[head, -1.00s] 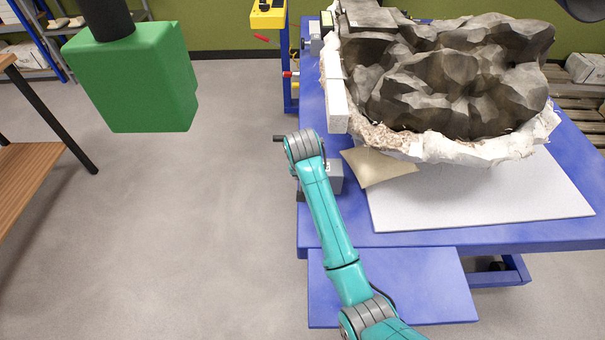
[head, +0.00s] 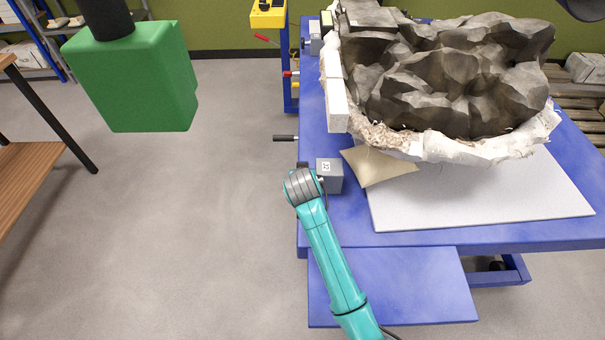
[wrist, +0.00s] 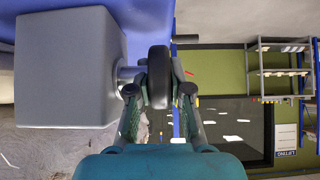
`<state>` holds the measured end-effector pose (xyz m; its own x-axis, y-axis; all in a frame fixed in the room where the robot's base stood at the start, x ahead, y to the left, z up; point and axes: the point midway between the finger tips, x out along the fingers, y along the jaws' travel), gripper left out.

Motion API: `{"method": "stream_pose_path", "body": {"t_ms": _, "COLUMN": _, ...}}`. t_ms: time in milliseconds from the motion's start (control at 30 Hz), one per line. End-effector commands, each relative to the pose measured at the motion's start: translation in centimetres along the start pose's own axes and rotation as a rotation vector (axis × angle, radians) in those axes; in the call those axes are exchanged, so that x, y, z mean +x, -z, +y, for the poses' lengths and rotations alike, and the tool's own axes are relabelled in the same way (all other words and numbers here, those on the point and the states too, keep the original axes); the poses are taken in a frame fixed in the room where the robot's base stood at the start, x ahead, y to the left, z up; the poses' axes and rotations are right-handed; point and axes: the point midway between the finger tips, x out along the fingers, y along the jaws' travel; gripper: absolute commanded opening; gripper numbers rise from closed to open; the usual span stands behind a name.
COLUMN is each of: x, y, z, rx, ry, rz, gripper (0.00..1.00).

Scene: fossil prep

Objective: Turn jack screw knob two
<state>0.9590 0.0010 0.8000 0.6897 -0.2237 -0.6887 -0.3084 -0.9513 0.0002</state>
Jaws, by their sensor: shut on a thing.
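The grey jack screw block (head: 330,176) sits on the blue table's left edge, with a small white label on top. It fills the left of the wrist view (wrist: 70,68). Its short shaft carries a black round knob (wrist: 158,75). My gripper (wrist: 158,90) has one finger on each side of the knob and is shut on it. In the head view my wrist covers the fingers, and a bit of the dark knob (head: 302,165) shows beside the block.
A fossil in a white plaster jacket (head: 480,152) rests on the blue table (head: 480,241), by a tan cushion (head: 385,168). A black-handled lever (head: 284,138) juts from the table's left edge. Another grey block (head: 315,38) is further back.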

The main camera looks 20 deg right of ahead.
Motion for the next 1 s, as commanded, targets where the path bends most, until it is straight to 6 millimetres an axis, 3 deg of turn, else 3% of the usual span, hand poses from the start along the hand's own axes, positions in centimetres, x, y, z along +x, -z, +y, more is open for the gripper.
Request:
{"method": "stream_pose_path", "body": {"t_ms": 400, "x": -0.05, "y": -0.14, "z": -0.01, "rx": 0.000, "ry": 0.000, "rz": 0.216, "gripper": 0.00}}
{"method": "stream_pose_path", "body": {"t_ms": 967, "x": -0.05, "y": -0.10, "z": -0.03, "rx": 0.001, "ry": 0.000, "rz": 0.254, "gripper": 0.00}}
{"method": "stream_pose_path", "body": {"t_ms": 1000, "x": -0.05, "y": -0.10, "z": -0.03, "rx": 0.001, "ry": 0.000, "rz": 0.254, "gripper": 0.21}}
